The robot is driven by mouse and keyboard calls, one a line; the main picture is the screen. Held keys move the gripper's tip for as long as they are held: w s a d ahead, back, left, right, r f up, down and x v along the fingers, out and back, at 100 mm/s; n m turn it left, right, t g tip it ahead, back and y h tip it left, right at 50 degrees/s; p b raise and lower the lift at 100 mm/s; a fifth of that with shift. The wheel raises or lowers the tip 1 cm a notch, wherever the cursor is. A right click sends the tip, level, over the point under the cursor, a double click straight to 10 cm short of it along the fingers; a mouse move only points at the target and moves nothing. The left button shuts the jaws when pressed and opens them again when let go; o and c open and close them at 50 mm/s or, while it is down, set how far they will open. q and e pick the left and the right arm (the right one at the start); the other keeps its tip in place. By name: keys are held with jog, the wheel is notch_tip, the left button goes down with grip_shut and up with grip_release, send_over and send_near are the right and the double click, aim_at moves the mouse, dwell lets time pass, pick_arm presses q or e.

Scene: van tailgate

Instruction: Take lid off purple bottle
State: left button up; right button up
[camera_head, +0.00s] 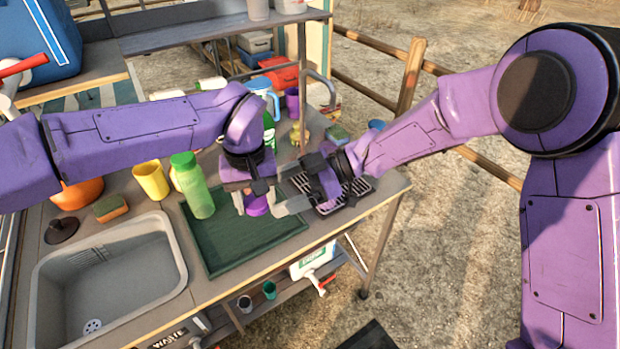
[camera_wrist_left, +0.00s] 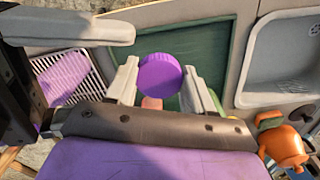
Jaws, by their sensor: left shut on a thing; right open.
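A round purple lid (camera_wrist_left: 160,74) sits between the two fingers of my left gripper (camera_wrist_left: 163,85) in the left wrist view. In the head view, purple (camera_head: 256,206) shows just below my left gripper (camera_head: 254,196), over the green mat. My left gripper is shut on this purple piece. How much of the purple bottle is under the lid is hidden, so I cannot tell if they are joined. My right gripper (camera_head: 287,188) is open, close to the right of the left one. One of its fingers also shows at upper left in the left wrist view (camera_wrist_left: 70,34).
A green bottle (camera_head: 194,186) stands on the dark green mat (camera_head: 225,255), left of my grippers. A yellow cup (camera_head: 151,180), a sponge (camera_head: 110,207) and a sink (camera_head: 110,270) lie farther left. A rack (camera_head: 355,187) is at the right edge.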

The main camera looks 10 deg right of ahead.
aim_at(256, 202)
jog(key=x, duration=0.5)
jog(key=c, duration=1.1)
pick_arm(q)
jog(key=o, duration=1.2)
jog(key=shift+o, duration=0.2)
